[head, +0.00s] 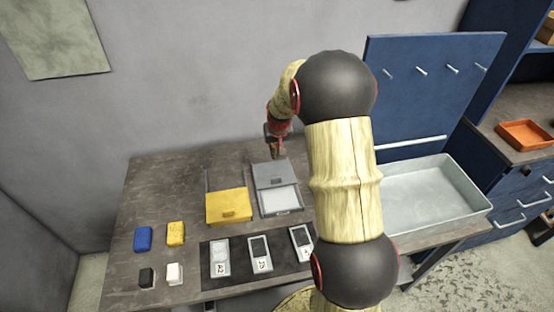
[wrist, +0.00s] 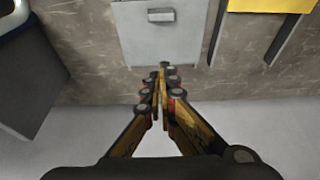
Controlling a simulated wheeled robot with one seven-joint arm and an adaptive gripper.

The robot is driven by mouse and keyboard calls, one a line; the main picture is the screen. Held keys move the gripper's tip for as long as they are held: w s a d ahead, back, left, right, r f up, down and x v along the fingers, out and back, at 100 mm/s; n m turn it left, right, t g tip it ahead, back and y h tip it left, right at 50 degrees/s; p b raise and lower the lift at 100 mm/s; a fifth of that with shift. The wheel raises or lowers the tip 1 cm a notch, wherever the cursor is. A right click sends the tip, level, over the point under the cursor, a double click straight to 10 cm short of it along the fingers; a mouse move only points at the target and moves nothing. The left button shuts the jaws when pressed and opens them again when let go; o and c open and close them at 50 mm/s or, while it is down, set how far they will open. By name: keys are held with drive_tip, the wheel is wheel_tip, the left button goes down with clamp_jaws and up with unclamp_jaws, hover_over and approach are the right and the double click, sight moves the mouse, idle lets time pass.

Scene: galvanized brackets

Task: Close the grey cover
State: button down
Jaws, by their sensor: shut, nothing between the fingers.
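The grey cover (head: 270,173) is a flat panel with a small tab handle. It sits over the far part of a grey box (head: 281,202), and the near part of the box is uncovered, showing a pale inside. In the wrist view the grey cover (wrist: 165,35) and its handle fill the top middle. My gripper (head: 277,152) is at the cover's far edge. In the wrist view its fingertips (wrist: 163,68) are together and empty, close to that edge; I cannot tell whether they touch it.
A yellow-covered box (head: 228,206) with rails behind stands to the left. Several devices lie on a dark mat (head: 213,280). Blue (head: 143,239), yellow (head: 176,234), black and white blocks lie at the left. A metal tray (head: 430,195) is at the right, below a blue pegboard (head: 425,90).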

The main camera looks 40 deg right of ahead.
drive_tip(key=b, duration=0.1)
hover_over(275, 173)
drive_tip(key=w, duration=0.2)
drive_tip(key=f, duration=0.9)
drive_tip(key=shift+s+d+f, duration=0.1)
drive_tip(key=shift+d, duration=0.25)
drive_tip(key=s, duration=0.1)
drive_tip(key=s+a, duration=0.1)
drive_tip(key=s, duration=0.1)
drive_tip(key=shift+a+r, duration=0.2)
drive_tip(key=shift+r, duration=0.1)
drive_tip(key=shift+s+a, duration=0.15)
drive_tip(key=shift+s, duration=0.2)
drive_tip(key=s+a, duration=0.1)
drive_tip(key=s, duration=0.2)
drive_tip(key=s+a, duration=0.2)
drive_tip(key=s, duration=0.2)
drive_tip(key=s+a, duration=0.2)
drive_tip(key=s, duration=0.1)
drive_tip(key=shift+s+a, duration=0.1)
drive_tip(key=shift+s, duration=0.2)
drive_tip(key=shift+s+a+f, duration=0.1)
drive_tip(key=shift+s+f, duration=0.05)
drive_tip(key=shift+s, duration=0.05)
drive_tip(key=v, duration=1.2)
